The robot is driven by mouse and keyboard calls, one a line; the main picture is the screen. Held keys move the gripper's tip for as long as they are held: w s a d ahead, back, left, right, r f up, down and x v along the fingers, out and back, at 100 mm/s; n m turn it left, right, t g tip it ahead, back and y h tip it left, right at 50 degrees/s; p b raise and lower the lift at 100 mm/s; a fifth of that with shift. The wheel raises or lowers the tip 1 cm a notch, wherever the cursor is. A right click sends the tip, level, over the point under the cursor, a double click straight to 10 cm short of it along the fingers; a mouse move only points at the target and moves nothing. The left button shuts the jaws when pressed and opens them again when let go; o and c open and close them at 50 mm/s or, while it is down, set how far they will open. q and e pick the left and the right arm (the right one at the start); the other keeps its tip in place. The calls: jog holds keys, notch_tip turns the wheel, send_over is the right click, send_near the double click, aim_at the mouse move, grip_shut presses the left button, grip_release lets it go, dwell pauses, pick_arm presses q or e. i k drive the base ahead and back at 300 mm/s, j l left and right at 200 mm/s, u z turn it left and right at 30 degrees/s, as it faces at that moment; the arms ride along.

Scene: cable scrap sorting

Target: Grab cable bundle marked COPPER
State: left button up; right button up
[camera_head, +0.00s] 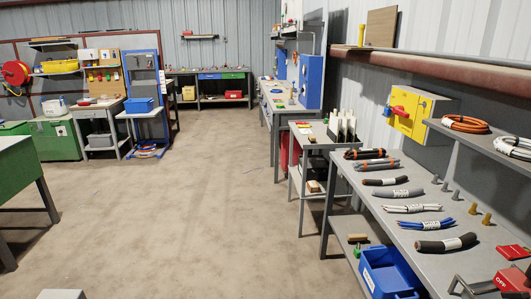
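Several cable bundles lie in a row on the grey workbench (352,190) at right. From far to near they are a black-and-orange bundle (365,153), a grey-and-orange bundle (376,164), a dark brown bundle (371,182), a grey bundle (385,193), a white bundle (398,208), a blue bundle (437,223) and a thick black bundle (432,246). Most have white labels. The print is too small to read, so I cannot tell which is marked COPPER. Neither of my grippers is in view.
A blue bin (385,273) stands below the bench's front edge. Red OFF-marked items (513,251) sit at the bench's near right. A shelf with an orange cable coil (465,124) and a yellow box (418,108) are behind. The concrete floor (220,200) left of the bench is clear.

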aim_at(373, 153)
jog(key=i+z, duration=0.15)
jog(key=i, duration=0.45)
jog(key=i+j+z, duration=0.2)
jog(key=i, duration=0.4)
jog(key=i+j+z, duration=0.15)
jog(key=i, duration=0.45)
